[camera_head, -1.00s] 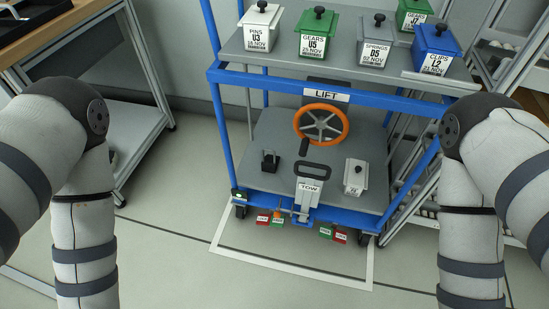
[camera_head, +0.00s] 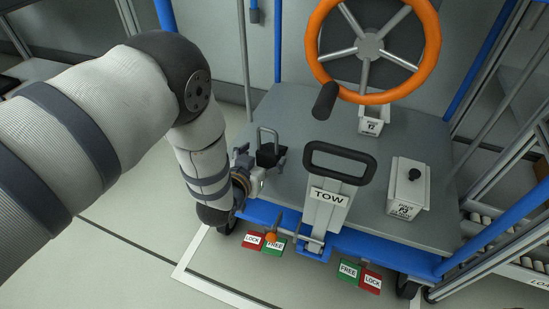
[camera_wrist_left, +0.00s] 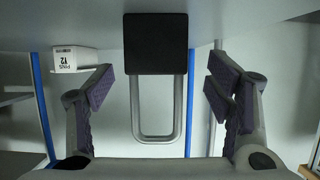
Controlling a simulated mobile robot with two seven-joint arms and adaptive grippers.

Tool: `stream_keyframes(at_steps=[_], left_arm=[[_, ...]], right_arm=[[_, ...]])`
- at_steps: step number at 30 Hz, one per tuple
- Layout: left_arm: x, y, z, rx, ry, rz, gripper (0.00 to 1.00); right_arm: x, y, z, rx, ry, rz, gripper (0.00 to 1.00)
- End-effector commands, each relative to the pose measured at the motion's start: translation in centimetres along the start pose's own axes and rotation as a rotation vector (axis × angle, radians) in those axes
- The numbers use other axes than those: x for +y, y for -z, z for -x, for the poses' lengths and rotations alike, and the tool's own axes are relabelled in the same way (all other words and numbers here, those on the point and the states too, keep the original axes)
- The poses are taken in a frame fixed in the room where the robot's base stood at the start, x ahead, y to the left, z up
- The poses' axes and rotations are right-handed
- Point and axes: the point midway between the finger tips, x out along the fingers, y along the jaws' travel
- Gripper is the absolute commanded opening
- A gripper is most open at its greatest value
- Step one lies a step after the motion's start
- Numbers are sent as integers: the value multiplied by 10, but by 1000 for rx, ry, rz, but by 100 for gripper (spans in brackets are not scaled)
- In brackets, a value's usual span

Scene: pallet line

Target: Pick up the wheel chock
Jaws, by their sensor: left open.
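The wheel chock (camera_head: 268,155) is a dark block with a grey metal loop handle, standing on the grey lower deck of the blue cart. In the left wrist view the chock (camera_wrist_left: 156,45) appears as a black square, with its loop hanging down in the picture between the fingers. My left gripper (camera_head: 262,163) is at the cart's front left, beside the chock. Its two purple-padded fingers (camera_wrist_left: 160,88) are wide apart, one on each side of the loop, with visible gaps and nothing gripped. My right gripper is out of view.
An orange handwheel (camera_head: 370,49) and the TOW lever (camera_head: 328,205) with its black handle stand right of the chock. White lidded boxes (camera_head: 408,190) (camera_head: 373,122) sit on the deck. Red and green LOCK/FREE pedals (camera_head: 252,241) (camera_head: 348,270) are at the front edge.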

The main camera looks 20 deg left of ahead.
Motion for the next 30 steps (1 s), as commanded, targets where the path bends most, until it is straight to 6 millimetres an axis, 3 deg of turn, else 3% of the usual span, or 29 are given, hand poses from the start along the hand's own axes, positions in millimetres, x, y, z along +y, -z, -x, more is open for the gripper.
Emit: stream_keyframes(at_steps=[9, 16, 24, 30], left_arm=[[4, -2, -53, -1, -1, -1, 73], [4, 2, -54, -1, 0, -1, 73], [4, 2, -54, -2, 0, -1, 14], [4, 2, -54, -1, 0, -1, 13]], right_arm=[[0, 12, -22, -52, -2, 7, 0], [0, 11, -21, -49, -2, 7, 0], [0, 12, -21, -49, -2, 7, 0], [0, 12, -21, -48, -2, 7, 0]])
